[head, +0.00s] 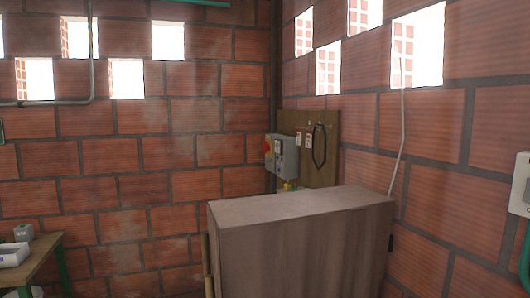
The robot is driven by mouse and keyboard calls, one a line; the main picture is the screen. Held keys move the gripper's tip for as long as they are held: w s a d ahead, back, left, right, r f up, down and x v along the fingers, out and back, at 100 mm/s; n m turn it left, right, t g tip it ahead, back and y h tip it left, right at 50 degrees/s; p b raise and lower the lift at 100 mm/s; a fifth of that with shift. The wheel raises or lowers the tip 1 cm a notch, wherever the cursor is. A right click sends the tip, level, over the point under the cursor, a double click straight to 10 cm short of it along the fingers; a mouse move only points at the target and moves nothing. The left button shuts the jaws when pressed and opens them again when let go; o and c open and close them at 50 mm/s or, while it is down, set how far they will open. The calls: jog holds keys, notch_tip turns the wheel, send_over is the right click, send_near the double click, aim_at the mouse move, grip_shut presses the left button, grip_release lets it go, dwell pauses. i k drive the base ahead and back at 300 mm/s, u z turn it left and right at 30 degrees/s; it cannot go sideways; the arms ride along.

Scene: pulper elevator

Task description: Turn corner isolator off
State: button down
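The corner isolator looks to be the grey box (287,158) fixed to a wooden board (322,172) in the corner of the brick room. Small pale tags hang on the board beside a dark loop. My gripper is not in view.
A large brown cabinet (300,235) stands in front of the board and hides its lower part. A small table (40,262) with boxes is at the left. A white wall box (520,185) is at the right edge. Floor is not visible.

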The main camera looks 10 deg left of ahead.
aim_at(266, 147)
jog(key=z, duration=2.35)
jog(key=k, duration=0.15)
jog(key=u, duration=4.3)
jog(key=i, duration=3.8)
jog(key=z, duration=2.35)
